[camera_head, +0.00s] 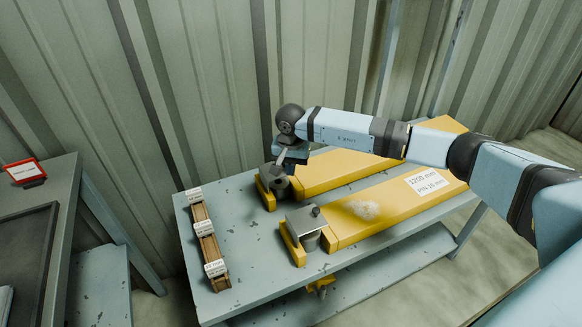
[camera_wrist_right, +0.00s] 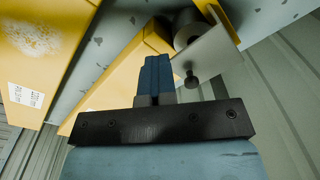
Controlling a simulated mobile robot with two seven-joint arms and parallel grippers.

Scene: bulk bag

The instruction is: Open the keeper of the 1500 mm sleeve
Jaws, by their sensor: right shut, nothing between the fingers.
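Two yellow sleeves lie side by side on the grey table. The near sleeve (camera_head: 385,208) reads 1200 mm; its label also shows in the right wrist view (camera_wrist_right: 25,95). The far sleeve (camera_head: 340,172) shows no readable label, as my right arm covers part of it. Its grey keeper plate (camera_wrist_right: 212,60) with a dark knob (camera_wrist_right: 192,80) lies at its left end, over a round grey part. My right gripper (camera_head: 281,157) is shut and empty above this end. In the right wrist view its fingers (camera_wrist_right: 156,80) are beside the knob, apparently apart from it. My left gripper is out of view.
The near sleeve has a similar grey keeper (camera_head: 303,219) with a knob. A narrow wooden rack (camera_head: 207,243) with small white labels stands at the left of the table (camera_head: 245,265). A dark bench (camera_head: 62,210) with a red-framed sign (camera_head: 25,172) is at far left. A corrugated wall closes the back.

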